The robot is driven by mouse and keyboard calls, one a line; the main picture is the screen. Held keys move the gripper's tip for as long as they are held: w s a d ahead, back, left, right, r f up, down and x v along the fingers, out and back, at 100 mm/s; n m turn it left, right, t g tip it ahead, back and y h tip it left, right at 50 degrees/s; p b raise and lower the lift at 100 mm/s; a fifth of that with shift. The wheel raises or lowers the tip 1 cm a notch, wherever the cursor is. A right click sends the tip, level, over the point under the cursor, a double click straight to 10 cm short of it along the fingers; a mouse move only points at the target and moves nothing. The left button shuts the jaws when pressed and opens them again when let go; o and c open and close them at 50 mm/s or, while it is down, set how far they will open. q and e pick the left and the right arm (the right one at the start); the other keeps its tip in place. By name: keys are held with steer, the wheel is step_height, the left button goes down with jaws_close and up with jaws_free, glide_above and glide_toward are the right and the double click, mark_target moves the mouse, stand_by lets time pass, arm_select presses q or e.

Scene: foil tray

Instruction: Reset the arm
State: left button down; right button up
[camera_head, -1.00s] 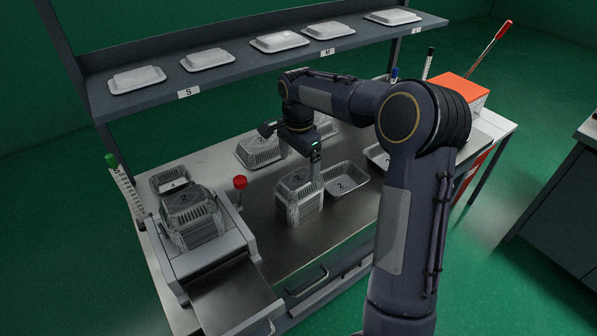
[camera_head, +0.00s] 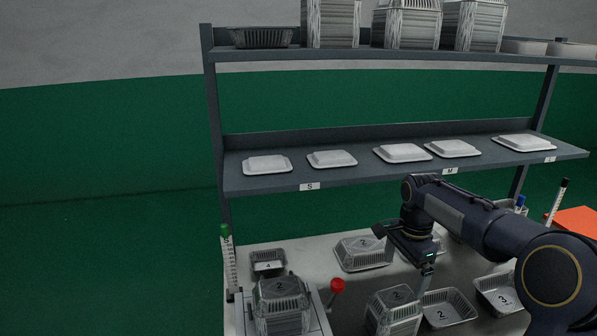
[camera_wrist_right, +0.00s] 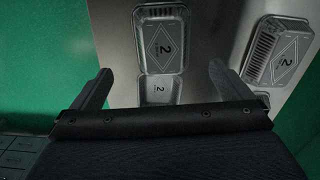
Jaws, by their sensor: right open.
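My right arm comes in from the right in the head view. Its gripper (camera_head: 426,272) points down above the worktable, close to a stack of foil trays marked 2 (camera_head: 392,312), and holds nothing. In the right wrist view the open fingers (camera_wrist_right: 160,80) stand wide apart. A third tray marked 2 (camera_wrist_right: 283,50) lies to the right. No contact between the fingers and a tray can be made out. My left gripper is in neither view.
A shelf (camera_head: 262,186) with several white lids (camera_head: 267,165) stands behind the table. An upper shelf (camera_head: 290,54) bears tray stacks. At the left are a device with a tray stack (camera_head: 282,308) and a red knob (camera_head: 337,285). An orange box (camera_head: 578,220) is at the right.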

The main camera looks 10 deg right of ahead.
steer(key=s+a+r+n+t+y, duration=0.1)
steer(key=s+a+r+n, duration=0.15)
steer(key=s, duration=0.45)
steer(key=s+a+r+n+t+y, duration=0.1)
steer(key=s+r+n, duration=0.25)
steer(key=s, duration=0.35)
steer(key=s+a+f+n+t, duration=0.1)
steer(key=s+a+f+n, duration=0.2)
steer(key=s, duration=0.4)
steer(key=s+a+f+n+t+y, duration=0.1)
steer(key=s+a+f+n+t, duration=0.1)
steer(key=s+a+n, duration=0.3)
steer(key=s+f, duration=0.1)
steer(key=s, duration=0.1)
steer(key=shift+s+y, duration=0.3)
